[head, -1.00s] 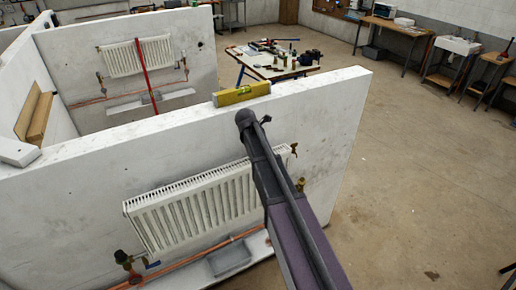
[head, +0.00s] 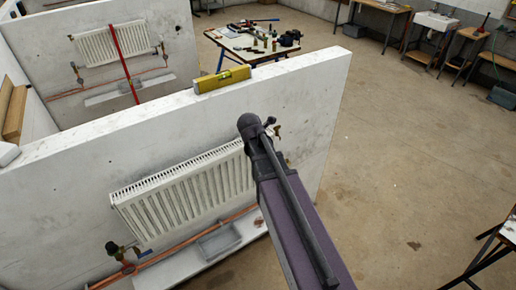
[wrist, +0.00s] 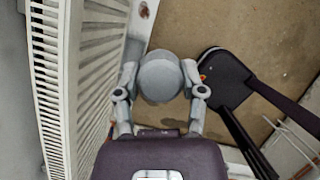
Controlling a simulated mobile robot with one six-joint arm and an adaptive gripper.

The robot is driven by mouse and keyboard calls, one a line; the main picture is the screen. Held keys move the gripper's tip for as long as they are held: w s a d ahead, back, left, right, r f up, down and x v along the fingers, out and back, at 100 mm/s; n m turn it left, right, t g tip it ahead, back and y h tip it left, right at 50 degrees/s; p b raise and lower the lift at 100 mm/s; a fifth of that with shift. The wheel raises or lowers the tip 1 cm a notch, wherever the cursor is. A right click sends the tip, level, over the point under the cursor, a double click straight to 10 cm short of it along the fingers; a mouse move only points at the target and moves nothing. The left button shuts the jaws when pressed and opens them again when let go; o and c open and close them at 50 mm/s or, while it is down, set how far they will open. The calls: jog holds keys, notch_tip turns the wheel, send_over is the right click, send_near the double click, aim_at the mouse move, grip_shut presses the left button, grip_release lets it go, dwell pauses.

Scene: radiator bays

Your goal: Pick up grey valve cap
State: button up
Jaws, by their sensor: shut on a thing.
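The grey valve cap (wrist: 160,80) is round and sits between the two fingers of my gripper (wrist: 160,70) in the wrist view. The fingers are shut on its left and right sides. The floor and the foot of the bay show beyond it, with the radiator (wrist: 92,80) close on the left. In the head view my arm stretches towards the right end of the white radiator (head: 185,196) and hides the gripper and cap.
A dark-headed valve (head: 122,258) stands at the radiator's lower left. A grey tray (head: 219,241) lies on the ledge below. A yellow spirit level (head: 222,79) rests on the wall top. A cluttered worktable (head: 250,45) stands behind; the floor at right is largely open.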

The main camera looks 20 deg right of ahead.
jog(key=shift+f, duration=0.15)
dwell(0.6)
notch_tip(320, 180, down, 17)
jog(key=b, duration=1.7)
jog(key=shift+f+b, duration=0.15)
jog(key=shift+b, duration=0.15)
